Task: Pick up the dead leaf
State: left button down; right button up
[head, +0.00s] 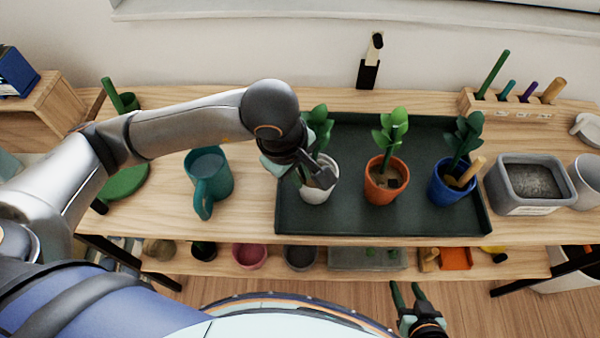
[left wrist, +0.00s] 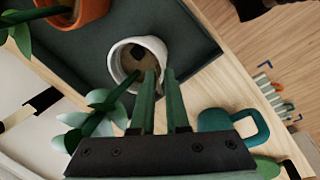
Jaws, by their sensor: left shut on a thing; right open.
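The white pot (head: 318,190) with a green plant (head: 319,127) stands at the left of the dark tray (head: 350,220). My left gripper (head: 323,180) reaches down into this pot, its fingers closed to a narrow gap. In the left wrist view, the fingertips (left wrist: 160,74) lie over the soil just inside the rim of the white pot (left wrist: 124,62). The dead leaf between them is mostly hidden and cannot be clearly made out. My right gripper (head: 405,289) is open and empty at the bottom, in front of the table.
An orange pot (head: 374,192) and a blue pot (head: 443,192) with plants stand right of the white pot. A teal mug (head: 210,182) is left of the tray. A grey planter (head: 528,201) stands right of it. A lower shelf (head: 320,250) holds several pots.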

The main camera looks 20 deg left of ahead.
pick_arm(q)
jog(key=shift+r, duration=0.8)
jog(key=s+d+r+p, duration=0.1)
jog(key=s+d+r, duration=0.2)
jog(key=s+r, duration=0.3)
jog(key=s+d+r+p, duration=0.1)
jog(key=s+d+r, duration=0.2)
jog(key=s+r, duration=0.3)
jog(key=shift+s+d+r, duration=0.2)
jog(key=shift+d+r, duration=0.05)
jog(key=shift+r, duration=1.95)
